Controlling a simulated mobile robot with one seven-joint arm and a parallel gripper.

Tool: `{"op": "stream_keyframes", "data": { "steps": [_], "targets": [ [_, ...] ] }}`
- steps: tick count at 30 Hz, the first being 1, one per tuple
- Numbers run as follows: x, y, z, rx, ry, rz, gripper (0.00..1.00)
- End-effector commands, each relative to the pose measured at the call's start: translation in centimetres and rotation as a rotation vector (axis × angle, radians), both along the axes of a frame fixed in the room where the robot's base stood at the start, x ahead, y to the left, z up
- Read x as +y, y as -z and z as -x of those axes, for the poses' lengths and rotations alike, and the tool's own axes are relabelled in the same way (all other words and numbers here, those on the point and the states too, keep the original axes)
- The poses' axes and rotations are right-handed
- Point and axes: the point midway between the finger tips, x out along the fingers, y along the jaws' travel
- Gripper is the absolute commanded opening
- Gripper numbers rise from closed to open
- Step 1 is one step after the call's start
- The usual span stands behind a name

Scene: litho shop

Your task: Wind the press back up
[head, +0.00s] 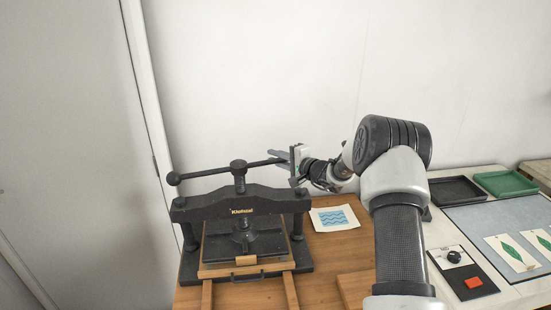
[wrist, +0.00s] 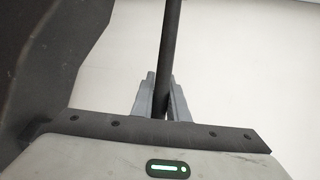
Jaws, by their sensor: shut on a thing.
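The black press (head: 241,211) stands on the wooden table, with a crossbeam and a central screw topped by a long handle bar (head: 215,171). The bar's left end has a round knob (head: 174,178). My gripper (head: 288,160) is at the bar's right end, and its fingers (wrist: 160,97) are shut on the bar, which runs upward between them in the wrist view (wrist: 172,40). The platen (head: 244,244) sits under the crossbeam, above a wooden bed (head: 215,271) on rails; any gap beneath the platen is too small to tell.
A print with blue waves (head: 334,218) lies right of the press. Farther right are a black tray (head: 456,191), a green tray (head: 505,183), leaf prints (head: 511,252) and a dark board with a red piece (head: 473,282). A wall stands close behind; a grey panel (head: 75,130) is left.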

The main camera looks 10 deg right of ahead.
Motion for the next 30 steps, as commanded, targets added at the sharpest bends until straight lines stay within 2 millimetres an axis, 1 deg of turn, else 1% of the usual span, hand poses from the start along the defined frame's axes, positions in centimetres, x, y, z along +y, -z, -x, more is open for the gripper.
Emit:
{"op": "stream_keyframes", "data": {
  "steps": [5, 11, 18, 23, 30],
  "targets": [
    [0.5, 0.3, -1.1, -0.012, -0.074, -0.003, 0.0],
    [1.7, 0.4, -2.7, -0.015, -0.213, -0.006, 0.0],
    [2.8, 0.0, -4.1, -0.016, -0.329, -0.008, 0.0],
    [3.3, -0.1, -4.5, -0.011, -0.381, -0.007, 0.0],
    [3.4, 0.0, -4.5, -0.001, -0.409, -0.001, 0.0]
  ]
}}
